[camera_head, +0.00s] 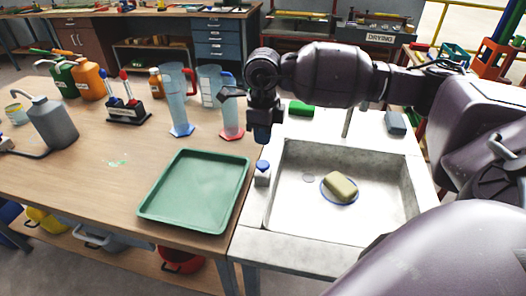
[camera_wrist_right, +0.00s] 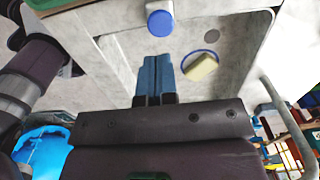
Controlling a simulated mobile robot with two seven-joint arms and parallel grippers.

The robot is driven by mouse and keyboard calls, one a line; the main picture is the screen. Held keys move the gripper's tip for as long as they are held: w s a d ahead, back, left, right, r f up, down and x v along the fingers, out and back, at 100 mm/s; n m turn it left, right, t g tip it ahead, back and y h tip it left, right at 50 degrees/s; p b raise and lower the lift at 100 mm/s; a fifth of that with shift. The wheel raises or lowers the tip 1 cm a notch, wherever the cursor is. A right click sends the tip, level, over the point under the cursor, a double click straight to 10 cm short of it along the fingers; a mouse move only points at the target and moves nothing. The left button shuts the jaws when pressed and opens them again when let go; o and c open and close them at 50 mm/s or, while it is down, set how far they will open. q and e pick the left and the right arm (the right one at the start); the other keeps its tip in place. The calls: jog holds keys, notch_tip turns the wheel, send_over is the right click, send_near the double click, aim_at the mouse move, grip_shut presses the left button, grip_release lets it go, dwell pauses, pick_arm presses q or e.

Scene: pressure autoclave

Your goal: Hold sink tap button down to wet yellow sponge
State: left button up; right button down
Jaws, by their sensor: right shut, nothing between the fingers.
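The yellow sponge (camera_head: 340,187) lies on a blue-rimmed dish (camera_head: 325,195) in the sink basin (camera_head: 300,215). It also shows in the right wrist view (camera_wrist_right: 202,67). The blue-topped tap button (camera_head: 262,166) stands on the sink's left rim, and its round blue top shows in the right wrist view (camera_wrist_right: 160,22). My right gripper (camera_head: 262,134) points down above the rim, behind the button, with a visible gap between them. Its blue fingers (camera_wrist_right: 157,76) are shut and empty. The tap spout (camera_head: 347,121) rises at the sink's back, partly hidden by my right arm. My left gripper is out of view.
A green tray (camera_head: 195,190) lies on the wooden table (camera_head: 90,185) left of the sink. Tall measuring cylinders (camera_head: 180,100) stand close behind. A green block (camera_head: 301,109) and a grey block (camera_head: 396,122) sit on the sink's back rim.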

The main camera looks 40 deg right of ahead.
jog(key=shift+r, duration=2.5)
